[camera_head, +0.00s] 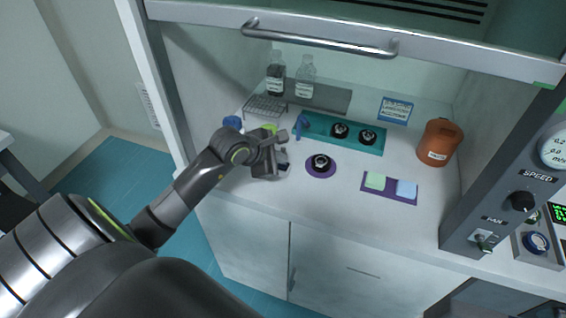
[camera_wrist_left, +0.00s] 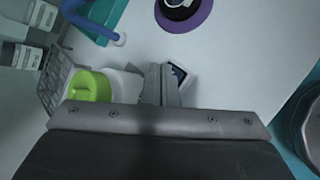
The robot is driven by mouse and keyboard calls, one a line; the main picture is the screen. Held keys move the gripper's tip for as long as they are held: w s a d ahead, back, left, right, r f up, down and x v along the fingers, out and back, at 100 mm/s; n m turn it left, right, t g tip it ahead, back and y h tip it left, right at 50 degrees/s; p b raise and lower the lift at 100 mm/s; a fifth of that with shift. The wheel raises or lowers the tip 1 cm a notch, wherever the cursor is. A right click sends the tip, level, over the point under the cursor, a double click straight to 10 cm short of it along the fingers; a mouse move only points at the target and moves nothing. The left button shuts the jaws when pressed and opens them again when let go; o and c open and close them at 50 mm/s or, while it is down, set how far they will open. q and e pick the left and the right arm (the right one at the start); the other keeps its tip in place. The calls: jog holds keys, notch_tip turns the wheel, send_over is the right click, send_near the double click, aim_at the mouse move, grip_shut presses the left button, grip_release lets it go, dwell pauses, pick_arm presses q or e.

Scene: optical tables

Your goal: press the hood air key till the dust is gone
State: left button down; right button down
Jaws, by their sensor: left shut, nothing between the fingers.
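The hood's control panel (camera_head: 490,200) stands at the right of the head view. It carries a round gauge (camera_head: 556,149) marked m/s, a black SPEED knob (camera_head: 522,201) and a FAN switch (camera_head: 484,241). I cannot tell which control is the air key. No dust can be made out. My left gripper (camera_head: 282,152) is inside the hood at its left front, far from the panel. It is shut and empty in the left wrist view (camera_wrist_left: 161,78). A small white device with a dark face (camera_wrist_left: 178,77) lies right beside its fingertips. My right gripper is out of view.
The sash handle (camera_head: 320,40) crosses above the opening. A teal mat (camera_head: 318,139) with black round parts, a purple disc (camera_head: 310,170), a purple tray (camera_head: 389,196), an orange jar (camera_head: 439,142), bottles (camera_head: 304,80) and a wire rack (camera_head: 264,108) occupy the hood floor.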

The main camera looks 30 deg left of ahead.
aim_at(279, 166)
pick_arm(q)
jog(key=shift+r, duration=0.55)
jog(key=shift+r+p, duration=1.7)
jog(key=shift+r, duration=0.85)
jog(key=shift+f, duration=0.1)
